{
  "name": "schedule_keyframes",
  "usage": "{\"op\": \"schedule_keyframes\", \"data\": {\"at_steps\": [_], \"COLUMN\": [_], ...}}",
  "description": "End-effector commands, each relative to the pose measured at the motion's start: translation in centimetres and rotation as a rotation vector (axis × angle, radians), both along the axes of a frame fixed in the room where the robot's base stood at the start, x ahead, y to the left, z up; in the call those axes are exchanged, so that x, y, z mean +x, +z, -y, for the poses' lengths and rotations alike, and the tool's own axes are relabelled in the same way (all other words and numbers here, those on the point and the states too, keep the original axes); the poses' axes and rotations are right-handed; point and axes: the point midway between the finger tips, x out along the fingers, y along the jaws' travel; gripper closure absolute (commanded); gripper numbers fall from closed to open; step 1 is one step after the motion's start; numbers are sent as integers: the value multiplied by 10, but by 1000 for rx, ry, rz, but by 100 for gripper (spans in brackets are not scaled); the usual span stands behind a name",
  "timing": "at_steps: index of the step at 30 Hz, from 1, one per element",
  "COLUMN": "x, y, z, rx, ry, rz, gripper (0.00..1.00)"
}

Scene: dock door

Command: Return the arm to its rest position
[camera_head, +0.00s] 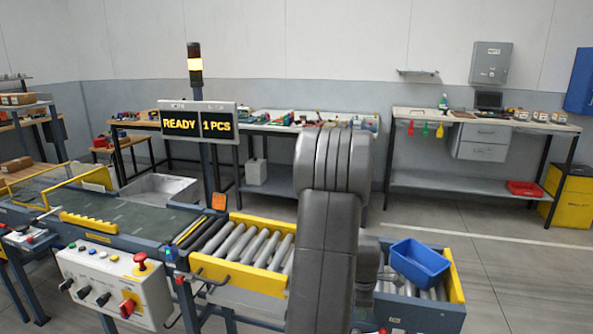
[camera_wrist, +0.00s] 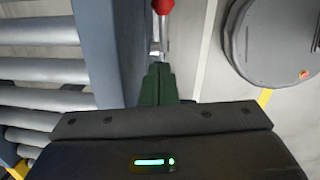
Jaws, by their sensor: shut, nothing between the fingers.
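My arm rises large and grey through the middle of the head view, in front of the roller conveyor (camera_head: 240,245). My gripper (camera_wrist: 158,72) shows in the wrist view as dark green fingers, shut with nothing between them. It points down beside the conveyor's blue-grey side rail (camera_wrist: 108,50), with grey rollers (camera_wrist: 40,68) to the left. A red knob on a thin metal stem (camera_wrist: 163,6) shows just beyond the fingertips; whether they touch cannot be told. In the head view the gripper is hidden by my arm.
A blue bin (camera_head: 420,262) sits tilted on the right conveyor end, close to my arm. A control box (camera_head: 115,285) with buttons stands front left. The sign (camera_head: 200,122) reads READY, 1 PCS. Workbenches (camera_head: 480,122) line the back wall.

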Motion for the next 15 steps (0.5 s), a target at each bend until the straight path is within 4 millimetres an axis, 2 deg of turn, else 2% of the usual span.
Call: {"op": "schedule_keyframes", "data": {"at_steps": [15], "x": [8], "y": [-7], "z": [-29], "rx": [-224], "ry": [3], "rz": [-63], "gripper": [100]}}
